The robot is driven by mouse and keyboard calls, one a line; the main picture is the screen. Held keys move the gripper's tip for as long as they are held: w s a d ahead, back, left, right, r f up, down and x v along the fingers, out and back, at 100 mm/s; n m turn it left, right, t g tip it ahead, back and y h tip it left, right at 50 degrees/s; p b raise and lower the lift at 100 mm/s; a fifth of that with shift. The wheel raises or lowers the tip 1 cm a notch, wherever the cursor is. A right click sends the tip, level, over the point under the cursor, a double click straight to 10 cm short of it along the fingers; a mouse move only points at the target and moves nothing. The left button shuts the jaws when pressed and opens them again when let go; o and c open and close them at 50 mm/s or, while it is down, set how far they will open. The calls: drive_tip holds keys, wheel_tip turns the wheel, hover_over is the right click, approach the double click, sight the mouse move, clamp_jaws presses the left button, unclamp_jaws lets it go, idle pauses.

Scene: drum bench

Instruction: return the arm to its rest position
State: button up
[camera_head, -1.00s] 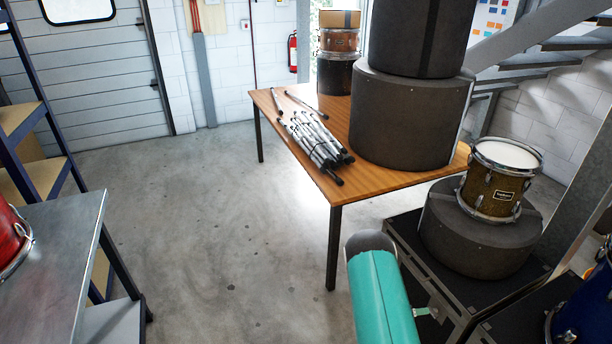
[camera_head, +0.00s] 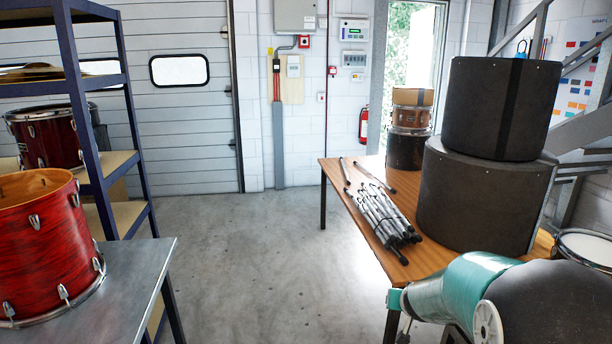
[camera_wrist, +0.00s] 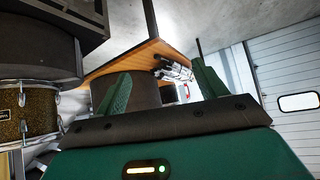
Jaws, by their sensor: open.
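My gripper (camera_wrist: 161,72) shows in the wrist view, with its two green fingers spread wide apart. Nothing is held between them. Beyond the fingers are a dark round case, the wooden table edge and silver stand parts, all apart from the fingers as far as I can see. In the head view my teal arm (camera_head: 455,290) is bent at the lower right, in front of the table's near end. The gripper itself is not visible in the head view.
The wooden table (camera_head: 350,210) bears stacked black cases (camera_head: 475,195), folded stands (camera_head: 388,222) and small drums (camera_head: 410,118). A red drum (camera_head: 45,245) sits on a metal bench (camera_head: 130,280) at left, near a shelf (camera_head: 85,120). The floor (camera_head: 250,255) between is clear.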

drive_tip(key=s+a+r+n+y, duration=0.2)
drive_tip(key=s+a+r+y, duration=0.1)
drive_tip(key=s+a+r, duration=0.75)
drive_tip(key=s+r+g+h, duration=0.1)
drive_tip(key=s+r+g, duration=0.2)
drive_tip(key=s, duration=1.8)
drive_tip(key=shift+s+d+r+n, duration=0.2)
drive_tip(key=shift+s+r+n, duration=0.2)
drive_tip(key=c, duration=0.8)
drive_tip(key=shift+o, duration=0.2)
drive_tip(key=shift+d, duration=0.2)
